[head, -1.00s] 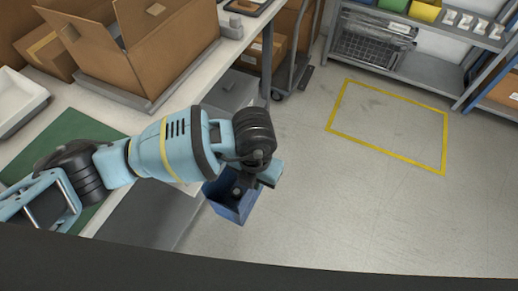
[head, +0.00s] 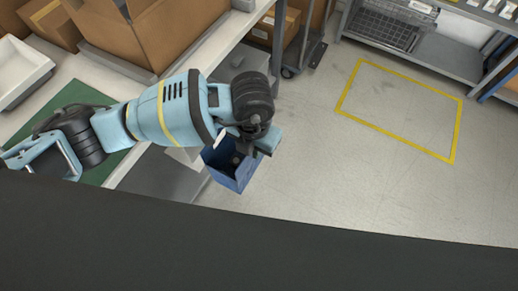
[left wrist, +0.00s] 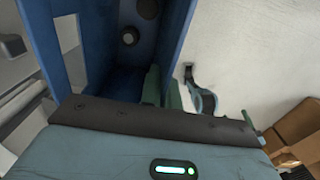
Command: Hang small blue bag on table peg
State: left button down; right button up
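The small blue bag (head: 232,170) is a box-like, open-topped blue holder with dark inner parts. It hangs beyond the table's right edge, above the floor. My left gripper (head: 250,148) is at its upper right side, partly hidden by my own wrist. In the left wrist view the bag (left wrist: 105,40) fills the upper left, and the teal fingers of my left gripper (left wrist: 162,88) sit either side of its right wall, shut on it. I cannot make out the table peg. My right gripper is not in view.
The white table (head: 128,184) carries a green mat (head: 105,168), a white tray (head: 18,72) and an open cardboard box (head: 165,30). A grey shelf (head: 445,60) stands at the back right. Open floor with a yellow outline (head: 400,140) lies to the right.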

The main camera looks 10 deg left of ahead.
aim_at(224, 142)
pick_arm(q)
jog(key=w+a, duration=0.1)
jog(key=a, duration=0.1)
jog(key=w+a+b, duration=0.1)
jog(key=a, duration=0.2)
jog(key=w+a+f, duration=0.1)
jog(key=a, duration=0.2)
jog(key=shift+a, duration=0.15)
jog(key=shift+f+b, duration=0.3)
jog(key=shift+b, duration=0.1)
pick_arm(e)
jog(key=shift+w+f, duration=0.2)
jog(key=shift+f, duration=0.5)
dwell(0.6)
pick_arm(q)
jog(key=c, duration=1.6)
grip_release()
jog(key=shift+o, duration=0.2)
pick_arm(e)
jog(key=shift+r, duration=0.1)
